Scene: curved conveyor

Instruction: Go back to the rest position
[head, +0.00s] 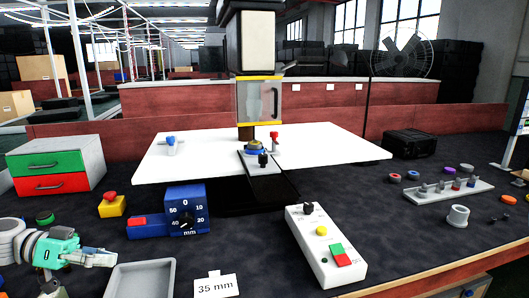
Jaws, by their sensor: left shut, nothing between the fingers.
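My left gripper (98,257) comes in from the left edge at the lower left of the head view. It is shut and empty, pointing right, above the dark bench top near the grey tray (140,281). It touches nothing that I can make out. My right gripper is not in view.
A white board with a press (258,100) stands at the middle. In front are a blue dial box (186,209), a white control box (325,245) and a "35 mm" card (216,286). A drawer unit (58,166) stands left, a peg rack (448,189) right.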

